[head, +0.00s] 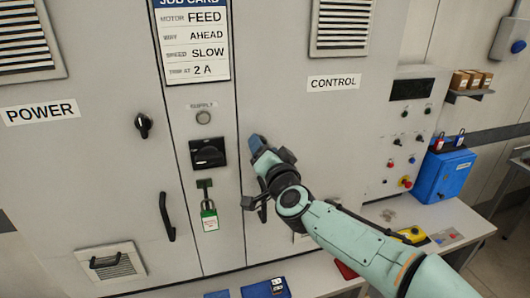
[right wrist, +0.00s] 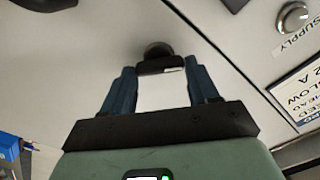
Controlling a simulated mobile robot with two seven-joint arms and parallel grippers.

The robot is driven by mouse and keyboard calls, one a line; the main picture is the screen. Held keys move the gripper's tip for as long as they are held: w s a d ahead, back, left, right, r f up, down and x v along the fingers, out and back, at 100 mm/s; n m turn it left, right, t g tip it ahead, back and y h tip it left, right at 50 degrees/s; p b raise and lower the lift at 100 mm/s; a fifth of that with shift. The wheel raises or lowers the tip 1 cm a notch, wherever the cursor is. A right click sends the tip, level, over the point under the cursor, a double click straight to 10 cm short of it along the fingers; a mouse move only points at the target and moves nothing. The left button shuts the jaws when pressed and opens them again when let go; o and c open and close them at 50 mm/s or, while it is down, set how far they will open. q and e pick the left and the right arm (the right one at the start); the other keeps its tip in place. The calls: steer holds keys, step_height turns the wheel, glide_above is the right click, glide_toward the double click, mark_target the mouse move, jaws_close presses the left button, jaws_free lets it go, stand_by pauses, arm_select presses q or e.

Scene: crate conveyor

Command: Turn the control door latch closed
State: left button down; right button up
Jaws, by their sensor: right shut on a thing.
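The control door latch is a small dark knob with a short bar (right wrist: 158,67), seen in the right wrist view between my two blue fingers. My right gripper (right wrist: 160,76) is shut on the latch bar, one finger at each end of it. In the head view my right gripper (head: 259,146) is at the left edge of the control door (head: 330,130) and hides the latch there. The bar's exact angle on the door is hard to tell. My left gripper is not in view.
The power door (head: 70,170) at left has its own black latch (head: 144,124) and a handle (head: 167,216). Between the doors are a black supply switch (head: 208,153) and a green hasp with a tag (head: 208,205). A blue box (head: 442,174) stands at right.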

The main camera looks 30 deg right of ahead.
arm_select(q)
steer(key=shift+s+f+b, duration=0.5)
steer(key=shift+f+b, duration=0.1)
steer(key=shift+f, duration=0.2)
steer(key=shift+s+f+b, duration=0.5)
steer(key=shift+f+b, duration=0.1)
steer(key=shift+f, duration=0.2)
arm_select(e)
steer(key=shift+f+m, duration=0.2)
steer(key=shift+m, duration=4.4)
steer(key=shift+d, duration=0.1)
steer(key=o, duration=1.1)
steer(key=shift+c, duration=0.2)
